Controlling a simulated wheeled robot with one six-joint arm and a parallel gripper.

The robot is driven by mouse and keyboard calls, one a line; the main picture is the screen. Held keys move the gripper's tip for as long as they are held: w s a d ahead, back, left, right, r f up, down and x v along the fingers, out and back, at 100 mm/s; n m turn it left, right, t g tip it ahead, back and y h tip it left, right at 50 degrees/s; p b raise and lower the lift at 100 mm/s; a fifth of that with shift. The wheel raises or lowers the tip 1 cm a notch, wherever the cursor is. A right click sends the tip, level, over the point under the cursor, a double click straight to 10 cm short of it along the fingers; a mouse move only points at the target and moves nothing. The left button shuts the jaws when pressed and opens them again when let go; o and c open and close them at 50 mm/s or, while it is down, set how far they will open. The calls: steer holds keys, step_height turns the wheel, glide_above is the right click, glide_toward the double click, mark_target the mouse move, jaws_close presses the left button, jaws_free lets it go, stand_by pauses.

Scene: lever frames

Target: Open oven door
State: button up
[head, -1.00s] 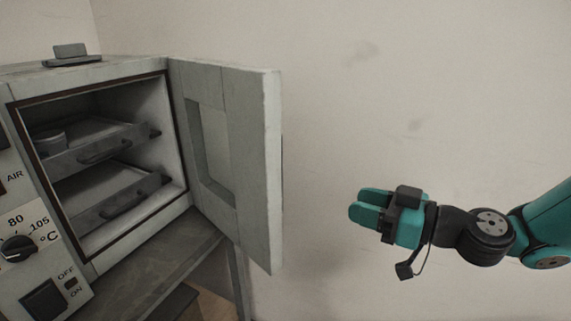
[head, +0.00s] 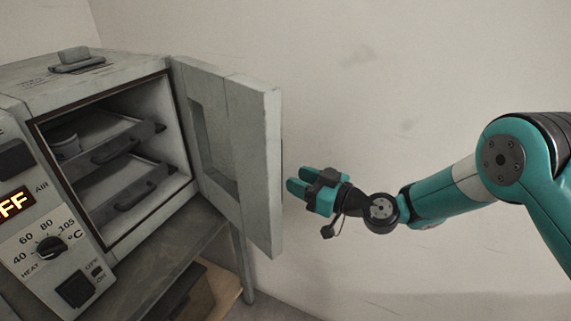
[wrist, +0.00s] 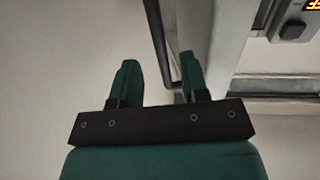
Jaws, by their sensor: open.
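The grey oven (head: 105,130) stands at the left in the head view. Its door (head: 262,175) is swung wide open on the right side of the chamber, with a window in it. My gripper (head: 298,187) is to the right of the door's free edge, open and empty. In the wrist view my gripper (wrist: 158,85) shows its two teal fingers apart. A dark bar handle (wrist: 160,45) on the door (wrist: 198,35) shows just beyond the fingers, near the right one. I cannot tell whether they touch.
A control panel with a dial (head: 50,247) and a display reading OFF is at the left. The wall behind my arm is bare, with free room to the right.

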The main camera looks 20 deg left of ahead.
steer(key=shift+p+x, duration=0.45)
steer(key=shift+x, duration=1.75)
steer(key=shift+c, duration=0.2)
jaws_close()
